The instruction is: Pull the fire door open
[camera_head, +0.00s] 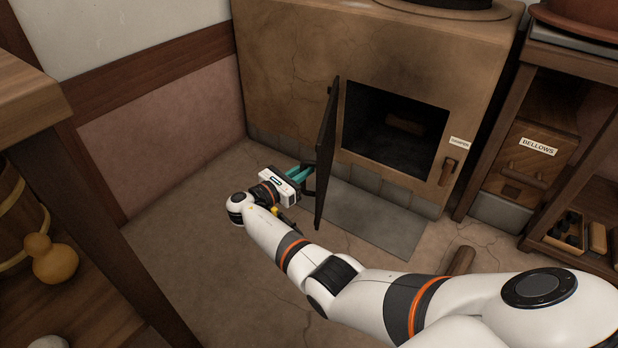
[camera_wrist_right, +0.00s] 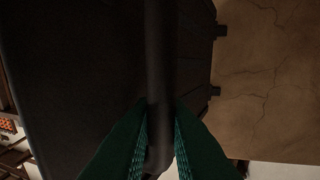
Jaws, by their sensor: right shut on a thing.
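The fire door (camera_head: 327,156) is a dark, thin panel. It stands swung out from the left side of the dark firebox opening (camera_head: 394,131) in the clay stove. My right gripper (camera_head: 308,176), with green fingers, is at the far side of the door and shut on its handle. In the right wrist view the green fingertips (camera_wrist_right: 161,110) close on a dark upright bar, the door handle (camera_wrist_right: 161,50). Behind the handle the dark door face (camera_wrist_right: 80,80) fills the left, with hinges at its right edge. My left gripper is not in view.
The clay stove (camera_head: 290,60) has a damper handle (camera_head: 447,172) at its right. A grey plate (camera_head: 375,222) lies on the floor in front. A bellows unit (camera_head: 530,165) stands at right, a wooden shelf (camera_head: 60,160) at left.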

